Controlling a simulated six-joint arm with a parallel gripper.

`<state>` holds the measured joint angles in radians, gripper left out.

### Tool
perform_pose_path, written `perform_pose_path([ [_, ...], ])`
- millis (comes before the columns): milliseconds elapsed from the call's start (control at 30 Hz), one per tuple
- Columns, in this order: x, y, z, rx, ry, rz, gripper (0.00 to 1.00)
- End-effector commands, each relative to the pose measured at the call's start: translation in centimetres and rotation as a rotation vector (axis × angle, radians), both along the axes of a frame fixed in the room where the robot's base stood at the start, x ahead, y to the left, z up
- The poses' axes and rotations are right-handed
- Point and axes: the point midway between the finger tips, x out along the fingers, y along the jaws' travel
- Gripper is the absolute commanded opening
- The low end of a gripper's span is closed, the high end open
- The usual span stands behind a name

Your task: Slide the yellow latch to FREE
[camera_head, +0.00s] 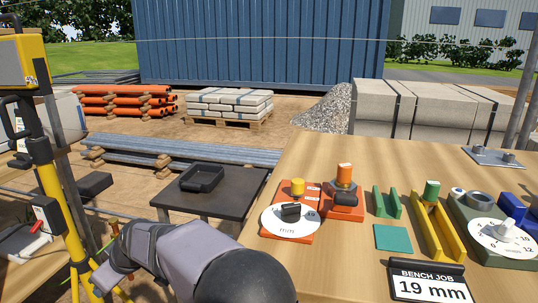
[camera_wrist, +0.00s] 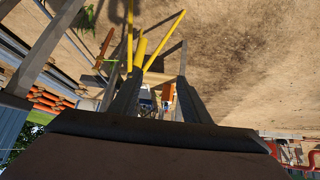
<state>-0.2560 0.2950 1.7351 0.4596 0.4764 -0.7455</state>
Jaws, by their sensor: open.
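A yellow channel-shaped piece (camera_head: 432,228) with a green knob (camera_head: 431,191) lies on the wooden bench at the right in the head view. A yellow cap (camera_head: 297,187) stands on an orange base farther left. I cannot tell which of these, if either, is the latch, and I can read no FREE marking. My gripper (camera_wrist: 157,92) is open and empty in the wrist view, its two dark fingers spread toward the dirt ground and yellow stand legs. It is off to the left, well away from the bench pieces. In the head view, my arm's end is hard to make out.
The bench (camera_head: 330,262) also holds a white dial (camera_head: 291,223), an orange-capped fitting (camera_head: 344,180), a green square (camera_head: 393,238), another dial (camera_head: 502,238) and a "19 mm" sign (camera_head: 430,286). A dark side table (camera_head: 225,202) and a yellow stand (camera_head: 57,185) are near my arm.

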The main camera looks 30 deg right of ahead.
Motion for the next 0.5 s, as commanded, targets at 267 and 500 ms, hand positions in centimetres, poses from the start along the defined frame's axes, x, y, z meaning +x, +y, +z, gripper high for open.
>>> perform_pose_path([
  [267, 0.7, -14.4, 9.1, -0.052, 0.067, -0.154, 0.43],
  [500, -2.4, -26.8, 16.0, -0.079, 0.147, -0.29, 0.43],
])
